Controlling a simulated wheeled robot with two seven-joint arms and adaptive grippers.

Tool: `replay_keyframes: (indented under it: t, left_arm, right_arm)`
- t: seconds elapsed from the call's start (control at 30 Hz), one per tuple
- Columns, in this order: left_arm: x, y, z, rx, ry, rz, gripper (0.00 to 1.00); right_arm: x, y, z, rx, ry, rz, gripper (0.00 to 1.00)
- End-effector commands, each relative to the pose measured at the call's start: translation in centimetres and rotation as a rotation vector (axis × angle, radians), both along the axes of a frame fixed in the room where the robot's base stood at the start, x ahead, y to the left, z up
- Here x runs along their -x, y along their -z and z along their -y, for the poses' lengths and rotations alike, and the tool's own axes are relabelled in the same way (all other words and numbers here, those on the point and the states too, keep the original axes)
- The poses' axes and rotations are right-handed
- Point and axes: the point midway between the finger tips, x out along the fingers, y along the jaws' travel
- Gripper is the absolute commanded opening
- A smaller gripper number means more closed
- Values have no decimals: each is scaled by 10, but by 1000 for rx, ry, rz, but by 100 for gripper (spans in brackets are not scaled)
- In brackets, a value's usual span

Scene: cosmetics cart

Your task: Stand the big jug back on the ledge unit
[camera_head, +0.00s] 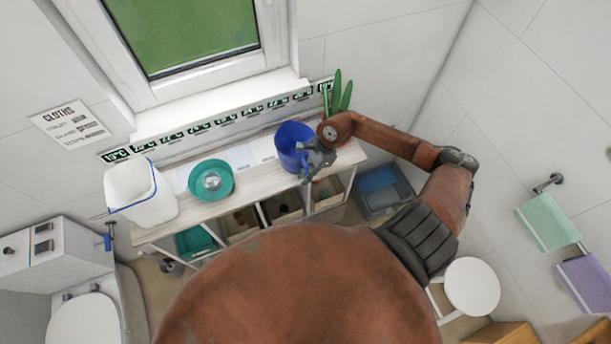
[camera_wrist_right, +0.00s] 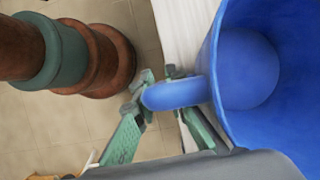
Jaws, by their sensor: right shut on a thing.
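The big blue jug (camera_head: 291,147) is at the right part of the ledge unit's pale wooden top (camera_head: 262,177), looking upright. From the head view I cannot tell whether its base touches the top. My right gripper (camera_head: 318,159) is at the jug's right side. In the right wrist view the green fingers of my right gripper (camera_wrist_right: 160,105) are shut on the jug's handle (camera_wrist_right: 176,93), and the jug's open inside (camera_wrist_right: 285,75) fills the right of the picture. My left gripper does not show.
A teal bowl (camera_head: 211,180) and a white bin (camera_head: 141,192) stand left of the jug on the unit. A green plant (camera_head: 341,93) stands behind to the right. Bins sit on the shelf below. A blue-grey crate (camera_head: 383,190) is on the floor to the right, near a white stool (camera_head: 472,287).

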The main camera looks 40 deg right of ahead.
Motion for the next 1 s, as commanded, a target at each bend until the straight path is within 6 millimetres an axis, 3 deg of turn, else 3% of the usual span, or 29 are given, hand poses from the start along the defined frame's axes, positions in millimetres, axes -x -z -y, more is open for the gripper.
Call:
replay_keyframes:
  t: [0.07, 0.1, 0.33, 0.73, 1.0]
  left_arm:
    - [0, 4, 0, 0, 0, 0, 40]
    - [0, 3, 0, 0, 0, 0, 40]
    - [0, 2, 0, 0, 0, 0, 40]
    - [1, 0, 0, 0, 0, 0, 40]
    - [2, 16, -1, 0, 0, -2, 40]
  right_arm:
    - [-1, 3, 0, 0, -1, 1, 0]
    - [0, 2, 0, 0, 0, 0, 14]
    - [0, 2, 0, 0, 0, 0, 29]
    - [0, -5, 3, 2, 0, 2, 29]
    - [4, -50, 24, 6, 0, 2, 29]
